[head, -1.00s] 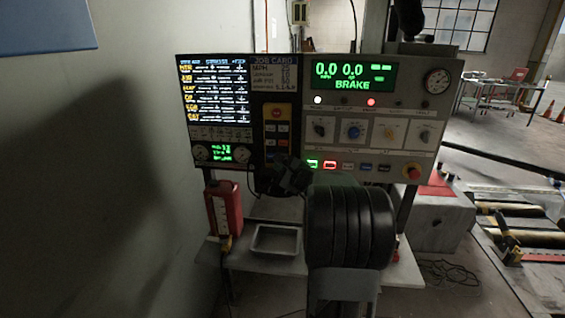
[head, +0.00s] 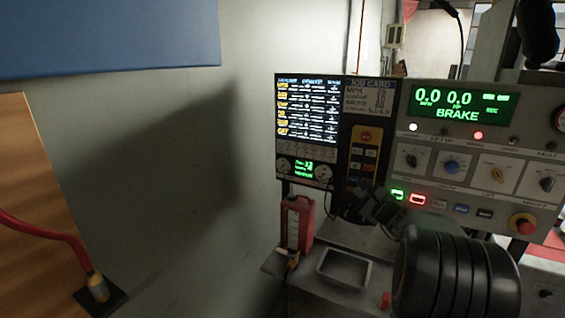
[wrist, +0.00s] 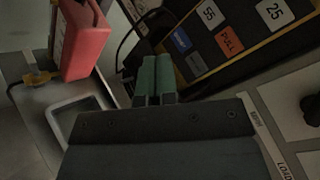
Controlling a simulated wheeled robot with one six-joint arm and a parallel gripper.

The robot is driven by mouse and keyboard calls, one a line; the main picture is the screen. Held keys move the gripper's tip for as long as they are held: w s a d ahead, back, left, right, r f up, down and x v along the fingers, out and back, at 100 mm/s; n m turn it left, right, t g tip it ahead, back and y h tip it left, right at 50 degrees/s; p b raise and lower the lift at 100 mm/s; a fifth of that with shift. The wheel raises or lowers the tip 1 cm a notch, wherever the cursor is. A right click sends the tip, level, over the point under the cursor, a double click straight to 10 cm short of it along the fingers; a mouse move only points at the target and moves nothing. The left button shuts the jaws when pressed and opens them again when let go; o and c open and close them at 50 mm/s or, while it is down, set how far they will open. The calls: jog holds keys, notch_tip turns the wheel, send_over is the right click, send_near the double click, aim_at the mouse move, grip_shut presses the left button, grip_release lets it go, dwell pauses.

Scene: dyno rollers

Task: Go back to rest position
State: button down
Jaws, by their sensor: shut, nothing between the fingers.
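My gripper (wrist: 154,80) is shut and empty in the wrist view, its two green fingers side by side. In the head view my gripper (head: 368,208) is a dark shape in front of the lower part of the control panel (head: 478,190), below the yellow-edged pendant (head: 363,150). My black ribbed arm link covers the lower right of the head view. In the wrist view the fingers point toward the pendant's lower end (wrist: 222,40); I cannot tell whether they touch anything.
A lit job screen (head: 306,110) is above. At far left are a blue panel (head: 110,35), an orange-brown board (head: 35,190) and a red hose (head: 45,236).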

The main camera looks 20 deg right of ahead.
jog(key=s+a+f+n+g+y+p, duration=0.1)
jog(key=s+a+f+n+g+y, duration=0.1)
jog(key=s+a+f+n+g, duration=0.5)
jog(key=s+a+f+n+g+y, duration=0.25)
jog(key=a+n, duration=0.25)
jog(key=a, duration=0.3)
jog(key=s+a+r+n+g+h+p, duration=0.3)
jog(key=s+a+n, duration=0.7)
jog(key=s+n, duration=0.4)
jog(key=shift+a+g+h, duration=0.4)
jog(key=shift+g+h, duration=0.15)
jog(key=shift+h, duration=0.5)
jog(key=shift+d, duration=0.1)
